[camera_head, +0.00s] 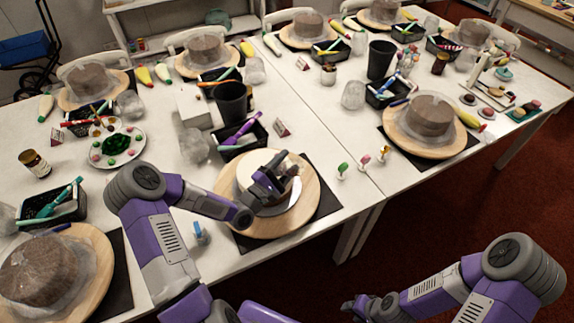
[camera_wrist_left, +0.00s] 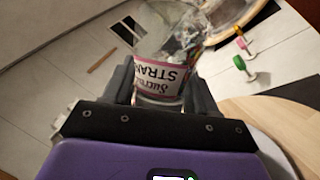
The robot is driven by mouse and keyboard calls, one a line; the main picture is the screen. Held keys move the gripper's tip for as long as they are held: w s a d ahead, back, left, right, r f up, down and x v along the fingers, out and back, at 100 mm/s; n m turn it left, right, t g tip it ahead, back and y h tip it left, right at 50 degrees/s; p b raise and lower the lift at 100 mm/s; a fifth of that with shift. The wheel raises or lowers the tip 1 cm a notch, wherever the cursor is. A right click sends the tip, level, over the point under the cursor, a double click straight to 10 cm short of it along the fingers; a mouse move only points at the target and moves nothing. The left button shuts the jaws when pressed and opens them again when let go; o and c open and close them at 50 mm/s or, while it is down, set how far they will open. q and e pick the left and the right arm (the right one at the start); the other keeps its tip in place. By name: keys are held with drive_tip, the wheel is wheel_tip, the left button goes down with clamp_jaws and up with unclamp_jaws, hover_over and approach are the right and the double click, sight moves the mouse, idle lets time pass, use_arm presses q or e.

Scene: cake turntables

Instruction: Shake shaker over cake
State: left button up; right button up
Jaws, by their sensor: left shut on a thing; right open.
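The cake (camera_head: 247,168), pale on top, sits on a round wooden turntable (camera_head: 309,193) at the middle front of the table in the head view. The turntable's wooden disc also shows at the right of the left wrist view (camera_wrist_left: 297,120). My left gripper (camera_head: 272,181) is over the cake and shut on the shaker. In the left wrist view the shaker (camera_wrist_left: 160,77) is between the fingers, with a white and pink label and a clear part beyond it. In the head view the gripper mostly hides it. My right gripper (camera_head: 352,306) is open and empty, away from the table.
Another wrapped cake (camera_head: 430,116) stands to the right, and one more (camera_head: 38,270) at the front left.

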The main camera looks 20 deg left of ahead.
use_arm(q)
drive_tip(key=shift+d+r, duration=0.25)
drive_tip(key=shift+d, duration=0.05)
drive_tip(key=shift+a+f, duration=0.3)
drive_tip(key=shift+r+n, duration=0.2)
drive_tip(key=shift+n, duration=0.4)
